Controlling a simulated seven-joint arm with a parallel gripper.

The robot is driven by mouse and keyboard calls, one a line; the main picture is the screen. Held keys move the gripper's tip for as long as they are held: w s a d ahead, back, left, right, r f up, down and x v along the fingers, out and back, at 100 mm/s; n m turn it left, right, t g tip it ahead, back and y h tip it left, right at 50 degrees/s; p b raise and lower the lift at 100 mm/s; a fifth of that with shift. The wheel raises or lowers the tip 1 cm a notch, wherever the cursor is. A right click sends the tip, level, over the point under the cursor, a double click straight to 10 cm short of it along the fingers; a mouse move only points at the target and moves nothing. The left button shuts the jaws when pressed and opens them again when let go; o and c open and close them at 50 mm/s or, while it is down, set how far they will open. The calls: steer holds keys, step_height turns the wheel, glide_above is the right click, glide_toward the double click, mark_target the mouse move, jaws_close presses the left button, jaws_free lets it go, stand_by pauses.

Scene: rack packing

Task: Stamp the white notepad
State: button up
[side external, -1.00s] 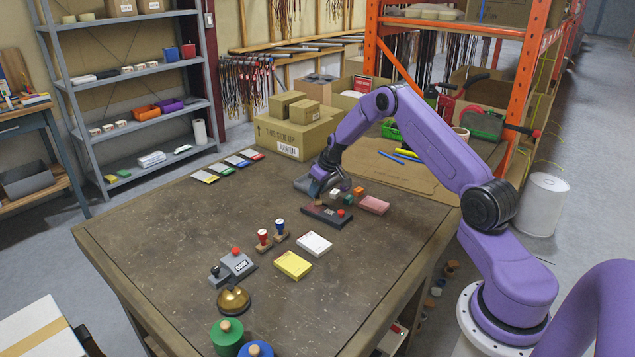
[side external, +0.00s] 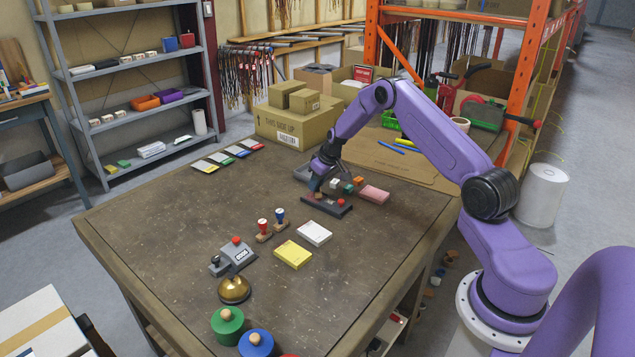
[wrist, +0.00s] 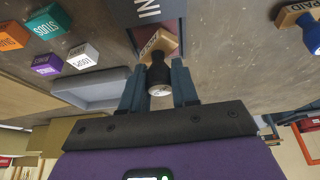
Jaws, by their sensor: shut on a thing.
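The white notepad (side external: 314,233) lies flat on the table in the side view, beside a yellow notepad (side external: 292,255). My gripper (side external: 315,188) is shut on a stamp with a black handle (wrist: 158,73) and a wooden block, seen between the fingers in the wrist view. The dark ink pad (side external: 332,207) is right at the gripper in the side view, and the wrist view shows its lettered case (wrist: 150,12) just beyond the stamp. I cannot tell whether the stamp touches the pad.
Two stamps, red (side external: 263,226) and blue (side external: 280,218), stand left of the white notepad. A grey device (side external: 235,254) and a brass bell (side external: 234,290) are at front left.

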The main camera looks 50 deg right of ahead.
steer(key=shift+f, duration=0.55)
stand_by(0.9)
steer(key=shift+r, duration=0.15)
steer(key=shift+r, duration=3.4)
steer(key=shift+s+a+f+n+y, duration=0.1)
steer(key=shift+s+a+n+y, duration=0.2)
steer(key=shift+s+a+n, duration=0.35)
steer(key=s+a+n+g+y, duration=0.4)
steer(key=s+a+n, duration=0.75)
steer(key=n, duration=0.55)
steer(key=shift+w+a+f, duration=0.25)
steer(key=shift+f, duration=0.65)
steer(key=shift+w+a+f, duration=0.2)
steer(key=shift+w+f, duration=0.1)
steer(key=shift+f, duration=0.6)
steer(key=shift+w+a+f, duration=0.25)
steer(key=shift+f, duration=0.65)
steer(key=shift+f, duration=0.65)
